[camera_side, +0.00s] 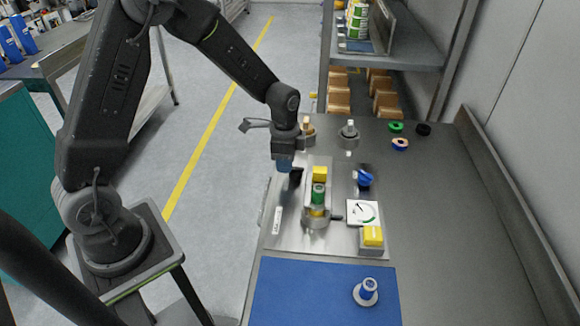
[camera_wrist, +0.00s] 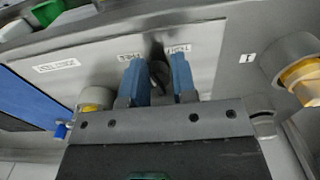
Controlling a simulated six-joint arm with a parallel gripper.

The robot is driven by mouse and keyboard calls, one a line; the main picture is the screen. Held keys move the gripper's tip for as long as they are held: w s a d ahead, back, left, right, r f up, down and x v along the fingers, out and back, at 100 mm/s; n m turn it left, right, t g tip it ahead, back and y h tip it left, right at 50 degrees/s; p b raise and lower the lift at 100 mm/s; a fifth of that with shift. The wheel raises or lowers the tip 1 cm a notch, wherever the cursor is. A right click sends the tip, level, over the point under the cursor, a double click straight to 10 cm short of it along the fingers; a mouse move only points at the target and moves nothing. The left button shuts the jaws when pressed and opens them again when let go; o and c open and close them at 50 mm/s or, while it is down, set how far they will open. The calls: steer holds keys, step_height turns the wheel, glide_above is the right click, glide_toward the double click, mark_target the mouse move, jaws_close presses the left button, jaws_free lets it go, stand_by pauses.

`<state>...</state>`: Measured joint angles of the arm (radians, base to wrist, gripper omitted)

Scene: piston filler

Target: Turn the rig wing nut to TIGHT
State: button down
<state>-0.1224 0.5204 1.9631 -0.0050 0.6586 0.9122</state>
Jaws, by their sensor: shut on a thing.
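The rig's metal plate (camera_side: 290,232) lies on the bench, and its pale face also fills the upper wrist view (camera_wrist: 215,75). My gripper (camera_side: 288,170) reaches down at the plate's far left part. In the wrist view my gripper (camera_wrist: 159,80) has its two blue fingers on either side of the dark wing nut (camera_wrist: 158,72), shut on it. The fingers hide part of the nut, so its exact angle is hard to tell. A FREE label (camera_wrist: 130,56) is by the left finger and a TIGHT label (camera_wrist: 179,49) by the right finger.
Right of my gripper stands a filler with a green cylinder (camera_side: 319,193). A blue mat (camera_side: 310,290) lies in front. The bench's right side is clear.

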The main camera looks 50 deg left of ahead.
steer(key=shift+s+a+f, duration=0.1)
steer(key=shift+a+f, duration=0.2)
steer(key=shift+f, duration=0.3)
steer(key=shift+s+a, duration=0.15)
steer(key=shift+a, duration=0.1)
step_height(320, 180, up, 6)
steer(key=shift+w, duration=0.2)
steer(key=shift+d+r, duration=0.1)
